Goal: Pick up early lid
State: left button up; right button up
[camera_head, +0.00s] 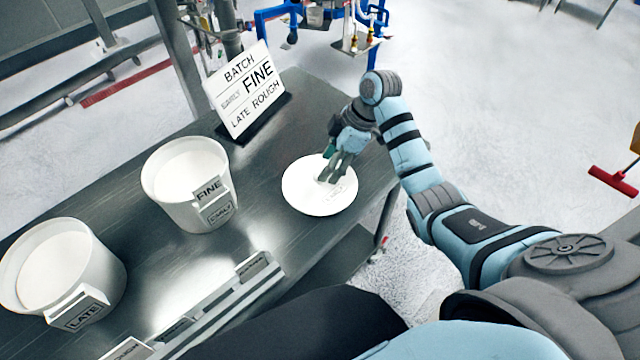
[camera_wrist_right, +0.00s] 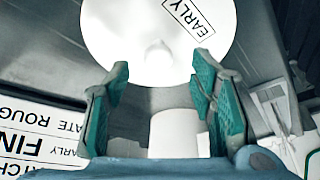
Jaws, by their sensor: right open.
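The early lid (camera_head: 303,198) is a round white disc lying on the metal table. In the right wrist view the lid (camera_wrist_right: 115,45) shows a black-on-white "EARLY" label (camera_wrist_right: 198,14) and a small white knob (camera_wrist_right: 158,54). My right gripper (camera_head: 334,174) is over the lid, pointing down. In the wrist view its green-padded fingers (camera_wrist_right: 160,70) are open, one on each side of the knob's line, with nothing between them. I cannot tell whether the fingertips touch the lid. My left gripper is not in view.
A white bucket (camera_head: 170,195) with "FINE" and "EARLY" tags stands left of the lid. A second bucket (camera_head: 105,268), tagged "LATE", is further left. A batch sign (camera_head: 246,90) stands behind. A tag rack (camera_head: 215,305) runs along the front. Bare table (camera_head: 265,165) surrounds the lid.

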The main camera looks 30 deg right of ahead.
jog(key=x, duration=0.4)
jog(key=shift+w+a+f, duration=0.1)
jog(key=shift+w+f, duration=0.05)
jog(key=shift+f, duration=0.05)
grip_shut()
jog(key=shift+r, duration=0.1)
